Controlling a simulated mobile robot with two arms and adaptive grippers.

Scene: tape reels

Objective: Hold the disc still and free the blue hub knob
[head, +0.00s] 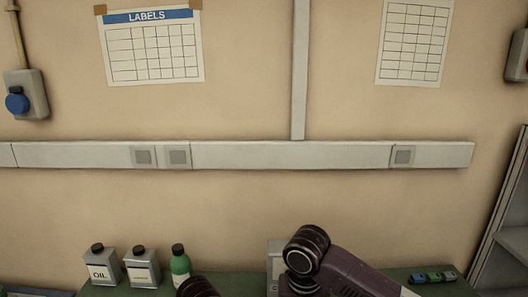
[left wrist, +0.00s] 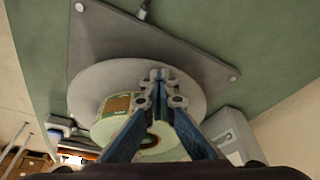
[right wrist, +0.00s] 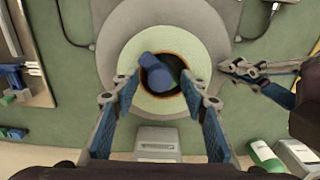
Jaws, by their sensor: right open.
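In the right wrist view a grey disc (right wrist: 112,42) carries a pale tape roll (right wrist: 137,99), with the blue hub knob (right wrist: 157,73) in its middle. My right gripper (right wrist: 157,98) is open, its fingers apart on either side of the roll's near part, with nothing between them. My left gripper (right wrist: 226,67) reaches in from the right, its tips over the disc's rim. In the left wrist view the left gripper's (left wrist: 159,76) tips are together above the disc (left wrist: 88,82); whether they touch or pinch it I cannot tell. The head view shows neither disc nor knob.
The disc sits on a dark plate (left wrist: 98,32) on a green bench top (right wrist: 80,125). A grey box (right wrist: 157,140) stands close by the disc. The green bottle (head: 180,265) and oil can (head: 101,266) stand by the wall. A tray (right wrist: 22,60) lies left in the right wrist view.

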